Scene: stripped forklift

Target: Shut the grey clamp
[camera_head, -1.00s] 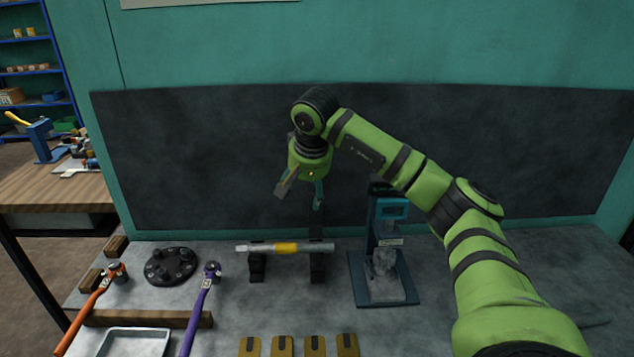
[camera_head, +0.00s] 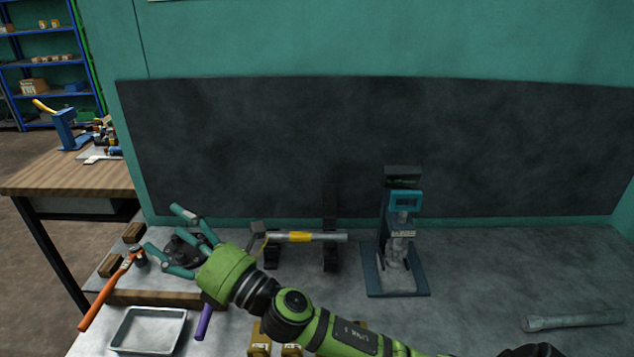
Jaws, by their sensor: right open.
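A grey shaft with a yellow band (camera_head: 300,237) lies level across two dark supports in the middle of the bench. A dark upright piece (camera_head: 331,203) rises above the right support against the black board and looks like a raised clamp arm. Its colour and exact shape are hard to tell. My left gripper is not in view.
A blue-framed press (camera_head: 396,255) stands right of the shaft. An orange-handled tool (camera_head: 108,292), a metal tray (camera_head: 148,330) and a purple handle (camera_head: 203,322) lie at the left. A grey bar (camera_head: 572,320) lies at the right. The bench right of the press is mostly clear.

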